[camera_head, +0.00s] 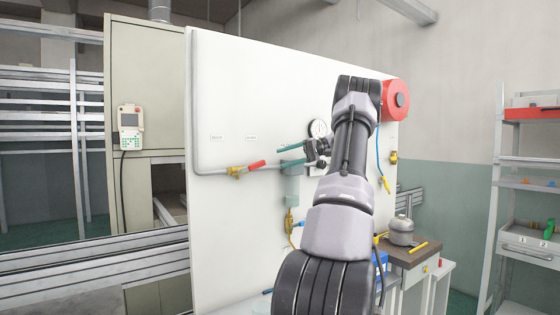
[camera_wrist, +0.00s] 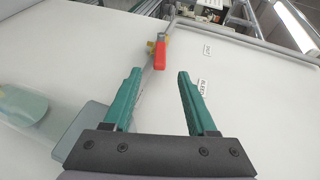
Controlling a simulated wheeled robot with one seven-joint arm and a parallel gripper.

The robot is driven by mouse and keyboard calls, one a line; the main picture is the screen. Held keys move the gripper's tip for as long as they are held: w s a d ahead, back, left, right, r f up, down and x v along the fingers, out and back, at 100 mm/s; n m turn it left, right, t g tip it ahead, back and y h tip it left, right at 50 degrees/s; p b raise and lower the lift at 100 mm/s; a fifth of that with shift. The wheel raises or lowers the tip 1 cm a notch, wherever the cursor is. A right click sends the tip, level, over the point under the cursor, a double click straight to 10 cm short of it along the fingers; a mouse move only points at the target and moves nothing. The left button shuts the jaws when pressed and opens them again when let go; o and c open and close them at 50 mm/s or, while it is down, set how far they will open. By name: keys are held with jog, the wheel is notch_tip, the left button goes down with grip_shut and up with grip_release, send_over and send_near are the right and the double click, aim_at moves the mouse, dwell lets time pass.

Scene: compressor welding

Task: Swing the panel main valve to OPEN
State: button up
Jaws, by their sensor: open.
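The panel main valve has a brass body (camera_head: 236,171) and a short red lever (camera_head: 256,165). The lever points right and slightly up, roughly along the pipe. In the wrist view the red lever (camera_wrist: 160,54) and brass body (camera_wrist: 151,45) are just beyond my fingertips. My gripper (camera_head: 281,157) is to the right of the lever, with teal fingers pointing left towards it. In the wrist view my gripper (camera_wrist: 160,76) is open and empty, with the lever ahead between the finger lines. I see no contact.
A gauge (camera_head: 318,128) and a grey-green cylinder (camera_head: 292,187) are close to my gripper. A red reel (camera_head: 397,100) is at the panel's upper right.

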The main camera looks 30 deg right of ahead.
jog(key=c, duration=0.5)
jog(key=shift+a+h, duration=0.3)
jog(key=shift+a, duration=0.2)
grip_shut()
jog(key=s+a+n+g+h, duration=0.1)
jog(key=a+n+h, duration=0.1)
jog(key=a+h, duration=0.6)
jog(key=s+a+r+n+t+h, duration=0.1)
jog(key=s+a+r+t+h, duration=0.1)
jog(key=r+h, duration=0.3)
jog(key=s+a+r+n+t+h, duration=0.2)
jog(key=a+r+t+h, duration=0.1)
jog(key=r, duration=0.4)
send_over(252, 167)
jog(key=s, duration=0.1)
notch_tip(252, 167, down, 7)
jog(key=shift+d+f, duration=0.25)
jog(key=shift+f, duration=0.4)
jog(key=shift+d+f, duration=0.2)
jog(key=shift+f, duration=0.45)
jog(key=shift+d+f, duration=0.25)
jog(key=shift+f, duration=0.4)
